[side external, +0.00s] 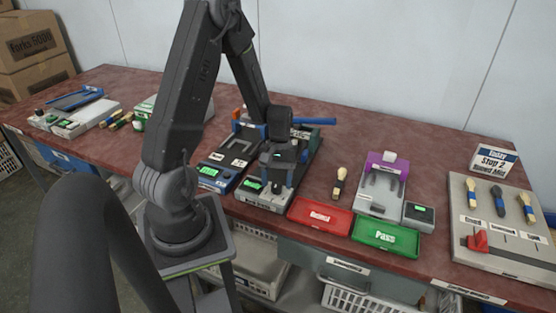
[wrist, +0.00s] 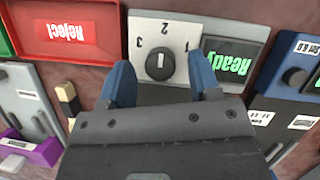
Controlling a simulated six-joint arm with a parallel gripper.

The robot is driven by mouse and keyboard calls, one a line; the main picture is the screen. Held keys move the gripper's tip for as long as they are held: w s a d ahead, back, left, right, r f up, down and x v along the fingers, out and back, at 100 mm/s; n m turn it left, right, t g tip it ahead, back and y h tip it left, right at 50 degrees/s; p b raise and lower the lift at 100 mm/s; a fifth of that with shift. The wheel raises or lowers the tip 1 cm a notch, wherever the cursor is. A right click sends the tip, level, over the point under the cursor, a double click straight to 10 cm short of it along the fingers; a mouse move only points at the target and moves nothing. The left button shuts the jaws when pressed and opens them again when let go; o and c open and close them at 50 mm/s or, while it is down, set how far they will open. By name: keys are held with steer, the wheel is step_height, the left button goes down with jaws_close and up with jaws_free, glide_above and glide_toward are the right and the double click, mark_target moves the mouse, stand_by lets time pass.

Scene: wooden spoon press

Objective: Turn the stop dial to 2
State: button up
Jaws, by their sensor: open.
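The stop dial (wrist: 160,66) is a dark round knob on a pale grey panel (wrist: 143,18) in the wrist view, which shows the labels upside down. The numbers 3, 2 and 1 arc around its far side. Its white mark stands upright in the picture, roughly in line with the 2. My gripper (wrist: 162,80) is open, with one blue finger on each side of the dial and a visible gap to it. In the side view my gripper (side external: 279,178) is low over the front of the press and hides the dial.
A green "Ready" display (wrist: 228,65) is beside the dial. A red Reject tray (side external: 320,216) and a green Pass tray (side external: 387,237) lie to the right. The press's blue lever (side external: 315,121) sticks out behind my gripper.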

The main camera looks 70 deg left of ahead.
steer(key=v, duration=1.3)
